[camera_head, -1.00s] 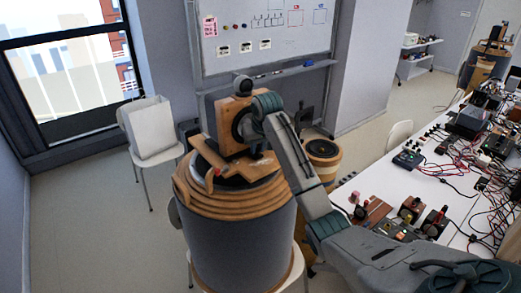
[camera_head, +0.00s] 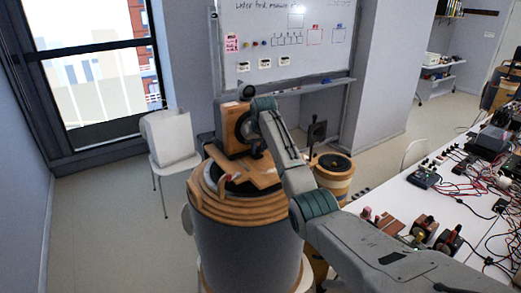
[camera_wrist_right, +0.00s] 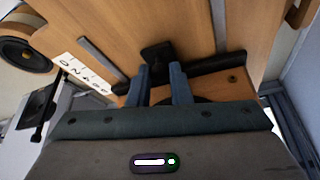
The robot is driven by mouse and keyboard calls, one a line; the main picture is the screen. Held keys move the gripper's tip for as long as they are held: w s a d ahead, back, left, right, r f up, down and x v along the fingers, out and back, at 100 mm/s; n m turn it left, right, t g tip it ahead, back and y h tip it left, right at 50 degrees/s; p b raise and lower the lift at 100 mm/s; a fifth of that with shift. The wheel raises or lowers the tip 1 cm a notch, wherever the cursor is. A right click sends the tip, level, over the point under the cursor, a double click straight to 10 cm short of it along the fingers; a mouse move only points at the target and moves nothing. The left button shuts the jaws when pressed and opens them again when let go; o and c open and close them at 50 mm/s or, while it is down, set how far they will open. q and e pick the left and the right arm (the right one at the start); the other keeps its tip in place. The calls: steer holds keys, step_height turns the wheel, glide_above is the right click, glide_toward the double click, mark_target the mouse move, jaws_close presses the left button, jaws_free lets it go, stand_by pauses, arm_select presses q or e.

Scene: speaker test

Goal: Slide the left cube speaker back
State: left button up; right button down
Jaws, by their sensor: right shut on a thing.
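A wooden cube speaker (camera_head: 230,132) with a dark round front stands at the back of the top of a large grey drum with wooden rings (camera_head: 248,215). My right arm reaches up to it from the lower right. My right gripper (camera_head: 246,128) is at its right side, its fingertips hidden behind the wrist in the head view. In the right wrist view, the fingers (camera_wrist_right: 160,75) are close together against wood and a black fitting, shut on the speaker. Exactly which part they hold is hard to tell. My left gripper is not in view.
Wooden pieces (camera_head: 240,178) lie on the drum's top in front of the speaker. A smaller wooden drum (camera_head: 333,180) stands behind my right arm. A white chair (camera_head: 168,140) stands left. A long white table (camera_head: 420,198) with electronics and cables is at the right.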

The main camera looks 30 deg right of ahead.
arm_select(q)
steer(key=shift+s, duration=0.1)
arm_select(e)
steer(key=shift+w+r, duration=0.1)
steer(key=shift+r, duration=0.25)
steer(key=c, duration=1.4)
jaws_free()
steer(key=shift+w, duration=0.1)
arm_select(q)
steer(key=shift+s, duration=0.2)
arm_select(e)
steer(key=shift+o, duration=0.4)
steer(key=shift+w+f, duration=0.1)
steer(key=shift+f, duration=0.2)
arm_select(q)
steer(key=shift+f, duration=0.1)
arm_select(e)
steer(key=shift+s+r+b, duration=0.2)
steer(key=shift+r+b, duration=0.1)
arm_select(q)
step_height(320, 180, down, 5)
steer(key=b, duration=0.4)
arm_select(e)
steer(key=v, duration=1)
